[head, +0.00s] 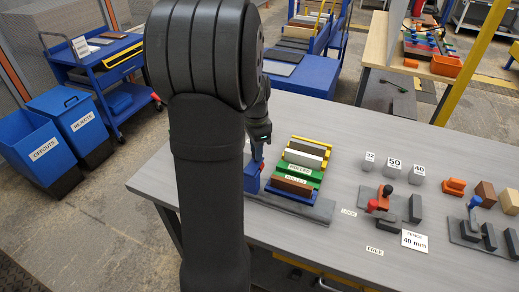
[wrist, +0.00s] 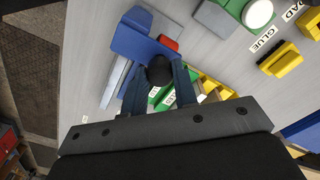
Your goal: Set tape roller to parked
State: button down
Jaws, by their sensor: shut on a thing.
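My gripper (wrist: 158,84) is shut on a round black knob (wrist: 159,70) in the wrist view. Its two fingers stand on either side of the knob. Next to the knob is a blue body (wrist: 143,44) with a small red part (wrist: 168,44); I take this for the tape roller, but I see no label on it. In the head view the blue body (head: 252,178) stands upright at the left end of a grey base plate (head: 312,208). My gripper (head: 260,143) is right above it, and my arm hides part of it.
Beside the blue body lies a rack (head: 326,144) of yellow, grey, green and brown bars, some labelled. Grey weights (head: 392,171), a clamp with red and black knobs (head: 385,203) and a "40 mm" card (head: 414,241) are to the right.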

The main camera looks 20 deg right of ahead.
jog(key=shift+w+a, duration=0.15)
jog(key=shift+w, duration=0.1)
jog(key=c, duration=1.1)
grip_release()
jog(key=shift+a, duration=0.1)
jog(key=shift+c, duration=0.2)
jog(key=shift+r, duration=0.1)
notch_tip(320, 180, up, 17)
jog(key=shift+r, duration=0.15)
notch_tip(320, 180, down, 18)
jog(key=shift+s+r, duration=0.1)
jog(key=shift+r, duration=0.15)
